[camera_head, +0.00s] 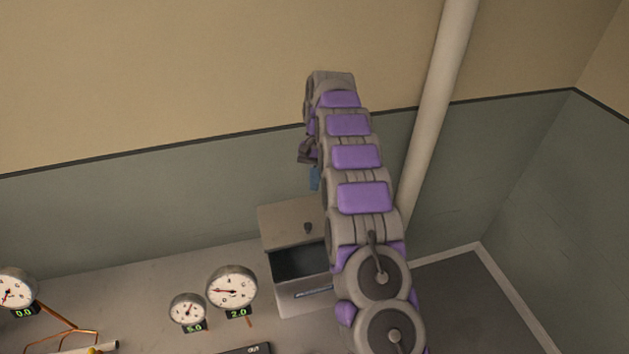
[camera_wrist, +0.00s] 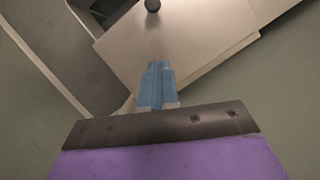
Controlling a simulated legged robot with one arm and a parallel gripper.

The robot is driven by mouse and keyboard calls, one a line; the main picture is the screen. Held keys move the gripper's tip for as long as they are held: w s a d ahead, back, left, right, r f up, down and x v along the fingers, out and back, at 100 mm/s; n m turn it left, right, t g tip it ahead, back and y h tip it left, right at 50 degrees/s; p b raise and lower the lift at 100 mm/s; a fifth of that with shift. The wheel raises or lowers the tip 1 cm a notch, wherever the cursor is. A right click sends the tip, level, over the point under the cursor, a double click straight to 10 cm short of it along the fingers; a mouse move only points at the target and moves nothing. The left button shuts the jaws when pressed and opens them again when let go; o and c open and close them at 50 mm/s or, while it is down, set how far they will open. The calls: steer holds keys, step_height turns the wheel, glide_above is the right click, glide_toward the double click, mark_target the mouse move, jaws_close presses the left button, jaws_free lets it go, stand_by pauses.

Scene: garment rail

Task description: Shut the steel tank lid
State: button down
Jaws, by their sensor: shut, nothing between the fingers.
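The steel tank (camera_head: 301,297) is a grey box standing on the bench by the wall, with a dark opening facing the camera. Its lid (camera_head: 283,222) is open, tilted up at the back, with a dark knob (camera_head: 308,228) on it. In the wrist view the lid (camera_wrist: 205,35) is a pale panel with the knob (camera_wrist: 152,5) at the top edge. My gripper (camera_head: 315,178) has blue fingers, shut and empty, above and behind the lid. In the wrist view the fingers (camera_wrist: 157,84) overlap the lid's near edge; I cannot tell if they touch it. My arm hides the tank's right side.
Round gauges (camera_head: 232,287) with small displays stand left of the tank, with copper piping (camera_head: 62,322) farther left. A pale vertical pipe (camera_head: 437,110) rises right of my arm. The wall (camera_head: 130,225) is close behind the tank. The bench between gauges and wall is clear.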

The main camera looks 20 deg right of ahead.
glide_above(312, 218)
steer(key=w, duration=0.2)
steer(key=f, duration=0.3)
steer(key=d+f, duration=0.1)
steer(key=f, duration=0.1)
steer(key=shift+s+f, duration=0.1)
steer(key=shift+f, duration=0.15)
steer(key=shift+s+a+r, duration=0.1)
steer(key=shift+s+a, duration=0.45)
steer(key=shift+s, duration=0.35)
steer(key=shift+s+a, duration=0.4)
steer(key=shift+s, duration=0.35)
steer(key=s+b, duration=0.1)
steer(key=s, duration=1)
steer(key=shift+s, duration=0.35)
steer(key=shift+f, duration=0.2)
steer(key=shift+r, duration=0.1)
